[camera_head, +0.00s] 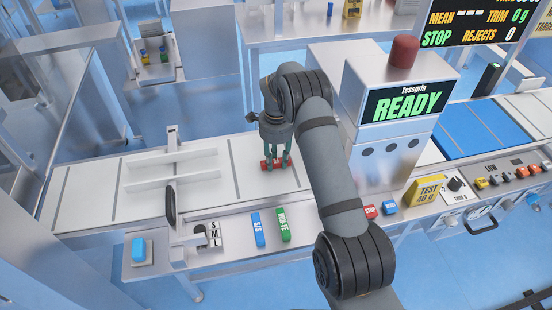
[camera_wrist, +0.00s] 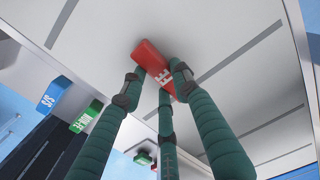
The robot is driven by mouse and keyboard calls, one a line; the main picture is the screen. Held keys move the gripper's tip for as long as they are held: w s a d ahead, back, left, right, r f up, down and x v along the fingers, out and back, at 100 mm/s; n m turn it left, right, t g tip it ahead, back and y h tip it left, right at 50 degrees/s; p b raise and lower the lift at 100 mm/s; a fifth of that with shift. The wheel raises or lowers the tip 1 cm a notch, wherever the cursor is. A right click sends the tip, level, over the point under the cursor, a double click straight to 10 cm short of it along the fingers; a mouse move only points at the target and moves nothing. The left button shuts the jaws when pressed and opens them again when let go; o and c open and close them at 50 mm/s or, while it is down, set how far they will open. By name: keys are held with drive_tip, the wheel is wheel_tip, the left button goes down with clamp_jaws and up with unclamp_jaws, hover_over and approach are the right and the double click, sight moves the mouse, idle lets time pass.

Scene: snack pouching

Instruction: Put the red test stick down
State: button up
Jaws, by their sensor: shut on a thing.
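The red test stick (camera_head: 266,164) is at the white conveyor belt (camera_head: 215,197), left of the READY machine. It also shows in the wrist view (camera_wrist: 151,57), with white letters "FE" on its face. My gripper (camera_head: 275,162) points down over the belt, its green fingers shut around the stick. In the wrist view the fingers (camera_wrist: 160,85) press on the stick from both sides. The stick is at or very close to the belt surface; I cannot tell whether it touches.
A blue stick (camera_head: 258,229) and a green stick (camera_head: 283,224) lie on the front ledge. The detector machine (camera_head: 385,140) stands right of the gripper. A guide frame (camera_head: 170,165) crosses the belt at left. The belt between is clear.

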sight(276, 163)
drive_tip(key=shift+f, duration=0.1)
drive_tip(key=o, duration=1.2)
drive_tip(key=shift+r, duration=0.35)
drive_tip(key=shift+w+r, duration=0.1)
drive_tip(key=shift+r, duration=0.2)
wheel_tip(276, 163, up, 11)
drive_tip(key=shift+r+b, duration=0.1)
drive_tip(key=shift+b, duration=0.65)
